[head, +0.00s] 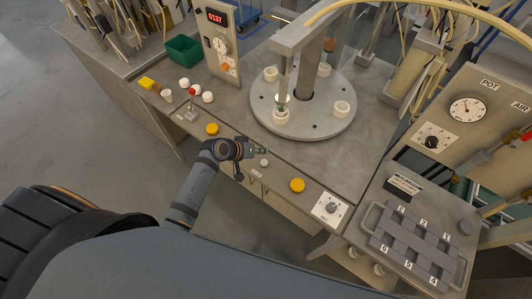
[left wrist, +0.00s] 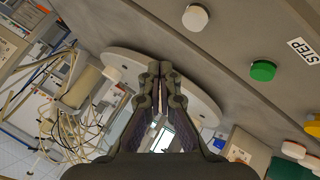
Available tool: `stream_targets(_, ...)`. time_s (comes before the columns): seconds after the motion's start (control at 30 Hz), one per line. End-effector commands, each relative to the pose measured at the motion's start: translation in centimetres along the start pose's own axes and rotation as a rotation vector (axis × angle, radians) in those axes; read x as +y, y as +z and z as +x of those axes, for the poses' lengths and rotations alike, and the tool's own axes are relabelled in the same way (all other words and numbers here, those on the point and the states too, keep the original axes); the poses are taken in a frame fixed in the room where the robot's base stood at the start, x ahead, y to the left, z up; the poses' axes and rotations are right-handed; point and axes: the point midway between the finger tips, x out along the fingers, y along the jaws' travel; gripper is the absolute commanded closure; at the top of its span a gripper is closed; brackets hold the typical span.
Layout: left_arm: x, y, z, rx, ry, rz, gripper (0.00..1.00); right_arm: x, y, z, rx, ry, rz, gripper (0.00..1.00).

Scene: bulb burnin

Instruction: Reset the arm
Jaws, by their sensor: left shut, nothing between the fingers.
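My left arm reaches in from the lower left in the head view. My left gripper (head: 262,151) is shut and empty, above the bench's front strip, near a small white button (head: 264,162) and short of the grey turntable (head: 335,122). In the left wrist view the closed fingers of the left gripper (left wrist: 160,68) point toward the turntable (left wrist: 205,100), with nothing between them. A white button (left wrist: 195,17) and a green button (left wrist: 263,70) show right of the fingers there. My right gripper is in neither view.
White sockets stand on the turntable, under an overhead arm (head: 300,32). Yellow buttons (head: 212,129) (head: 297,185) and a dial (head: 330,206) line the front strip. A green bin (head: 184,49) stands at back left. A numbered tray (head: 380,240) lies at right.

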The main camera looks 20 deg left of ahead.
Motion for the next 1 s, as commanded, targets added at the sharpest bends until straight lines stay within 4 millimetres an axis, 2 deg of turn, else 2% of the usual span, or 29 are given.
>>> stream_targets(0.27,0.0,0.2,-0.2,-0.006,-0.006,0.008,1.0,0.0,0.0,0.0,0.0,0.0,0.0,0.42)
stream_targets(0.37,0.0,1.7,-1.8,-0.047,-0.049,0.063,1.0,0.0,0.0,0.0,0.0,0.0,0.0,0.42)
stream_targets(0.5,-0.5,4.7,-6.0,-0.137,-0.171,0.17,1.0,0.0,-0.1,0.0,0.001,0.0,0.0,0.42)
stream_targets(0.6,-0.9,6.2,-9.2,-0.189,-0.263,0.223,1.0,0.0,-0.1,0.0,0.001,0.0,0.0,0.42)
stream_targets(0.8,-1.8,8.1,-15.1,-0.261,-0.426,0.279,1.0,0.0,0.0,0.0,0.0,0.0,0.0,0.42)
stream_targets(1.0,-2.2,9.2,-20.4,-0.303,-0.56,0.294,1.0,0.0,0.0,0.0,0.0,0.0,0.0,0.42)
